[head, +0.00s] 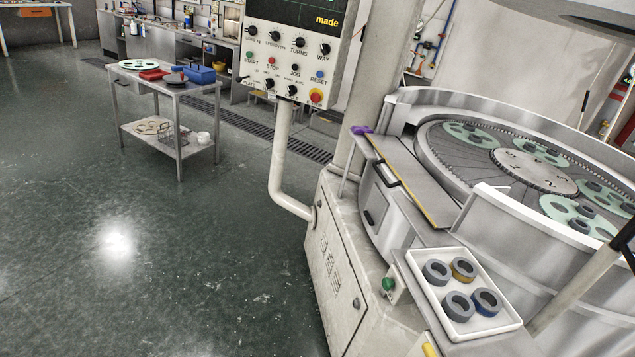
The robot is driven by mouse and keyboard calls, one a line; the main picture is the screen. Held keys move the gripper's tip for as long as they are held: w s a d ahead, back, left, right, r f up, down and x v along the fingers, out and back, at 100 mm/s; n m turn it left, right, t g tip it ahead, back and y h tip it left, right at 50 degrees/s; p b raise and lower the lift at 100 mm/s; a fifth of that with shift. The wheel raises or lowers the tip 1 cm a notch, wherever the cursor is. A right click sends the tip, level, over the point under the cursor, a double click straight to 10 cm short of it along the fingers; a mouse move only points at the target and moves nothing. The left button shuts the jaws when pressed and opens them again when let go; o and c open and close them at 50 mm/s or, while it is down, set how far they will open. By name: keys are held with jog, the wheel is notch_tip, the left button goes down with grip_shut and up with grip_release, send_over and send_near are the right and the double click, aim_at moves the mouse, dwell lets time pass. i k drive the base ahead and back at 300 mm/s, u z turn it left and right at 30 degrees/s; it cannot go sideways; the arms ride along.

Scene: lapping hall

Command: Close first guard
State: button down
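The lapping machine (340,265) fills the right side of the head view. A pale curved wall (545,245) stands around part of its round plate, with a gap at the front left. In the gap a flat grey panel (412,178) with a yellowish edge lies about level, and a black bar handle (384,174) is at its left side. This panel may be a guard, but I cannot tell for certain. Another black handle (627,238) is cut off at the right edge. My gripper is not in view.
A white tray (416,267) with several rings sits at the machine's front. A control panel (292,50) hangs on a bent pipe (279,165) left of the machine. A metal trolley (178,85) stands farther back. The green floor (150,270) at left is clear.

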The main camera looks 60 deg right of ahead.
aim_at(439, 208)
jog(key=u, duration=0.2)
jog(key=i, duration=2.9)
jog(key=z, duration=2.95)
jog(key=i, duration=1)
